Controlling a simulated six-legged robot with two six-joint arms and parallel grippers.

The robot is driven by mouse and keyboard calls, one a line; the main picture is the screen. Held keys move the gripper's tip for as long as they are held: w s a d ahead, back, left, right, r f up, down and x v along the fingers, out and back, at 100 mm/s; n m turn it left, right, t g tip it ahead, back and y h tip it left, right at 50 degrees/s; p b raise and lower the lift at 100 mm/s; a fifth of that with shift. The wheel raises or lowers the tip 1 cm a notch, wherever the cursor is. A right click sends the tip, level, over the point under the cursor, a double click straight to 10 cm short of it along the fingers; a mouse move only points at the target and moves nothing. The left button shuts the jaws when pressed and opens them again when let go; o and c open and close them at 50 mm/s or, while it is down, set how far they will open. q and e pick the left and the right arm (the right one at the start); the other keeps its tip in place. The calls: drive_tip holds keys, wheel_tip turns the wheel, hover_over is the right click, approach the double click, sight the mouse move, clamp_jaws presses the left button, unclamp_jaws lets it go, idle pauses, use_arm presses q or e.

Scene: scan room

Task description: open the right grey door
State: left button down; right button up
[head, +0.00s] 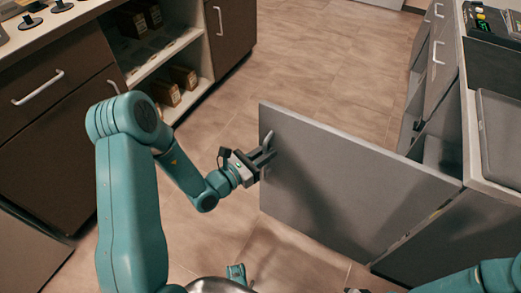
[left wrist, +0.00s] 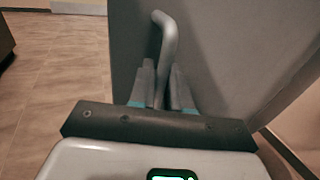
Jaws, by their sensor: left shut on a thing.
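The right grey door (head: 335,185) stands swung out wide from the grey cabinet on the right in the head view, hinged at its right edge. Its handle (head: 267,140) is a bent metal bar near the free edge. My left gripper (head: 266,157) is shut on this handle. In the left wrist view the handle (left wrist: 165,40) rises between the two fingers, with the door (left wrist: 225,50) behind it. My right gripper is not in view; only part of my right arm shows at the lower right.
The cabinet (head: 470,125) on the right has an opening behind the door and a dark flat device (head: 500,135) on top. Brown cabinets (head: 60,140) with open shelves holding small boxes (head: 165,92) stand at left. Tiled floor (head: 320,60) between them is clear.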

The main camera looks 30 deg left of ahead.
use_arm(q)
drive_tip(key=shift+s, duration=0.15)
idle(0.4)
drive_tip(key=c, duration=1.3)
unclamp_jaws()
drive_tip(key=shift+o, duration=0.2)
drive_tip(key=p+v, duration=0.2)
drive_tip(key=v, duration=1.4)
drive_tip(key=shift+s+p, duration=0.2)
drive_tip(key=shift+p, duration=0.1)
